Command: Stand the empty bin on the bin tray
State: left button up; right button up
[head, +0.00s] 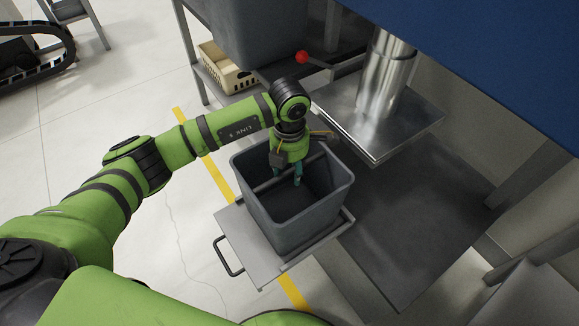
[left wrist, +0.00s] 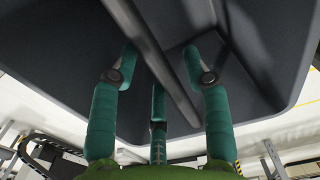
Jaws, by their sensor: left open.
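The empty grey bin (head: 292,222) stands upright on the light grey bin tray (head: 246,256), which has a black handle at its front left. A bar (head: 262,184) crosses the bin's mouth. My left gripper (head: 287,178) hangs over the bin with its teal fingers reaching into the mouth. In the left wrist view my left gripper (left wrist: 162,62) is open, with fingers on both sides of the bar (left wrist: 150,55) and gaps between. The dark inside of the bin (left wrist: 250,60) fills much of that view. My right gripper is not in view.
A shiny metal column (head: 386,75) on a steel plate stands behind the bin. A large grey container (head: 250,40) and a cream crate (head: 224,70) are at the back. A red knob (head: 302,57) sticks out nearby. Open floor with a yellow line lies to the left.

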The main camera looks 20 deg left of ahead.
pick_arm(q)
notch_tip(320, 180, up, 12)
jog(key=shift+r, duration=0.15)
dwell(0.3)
dwell(0.4)
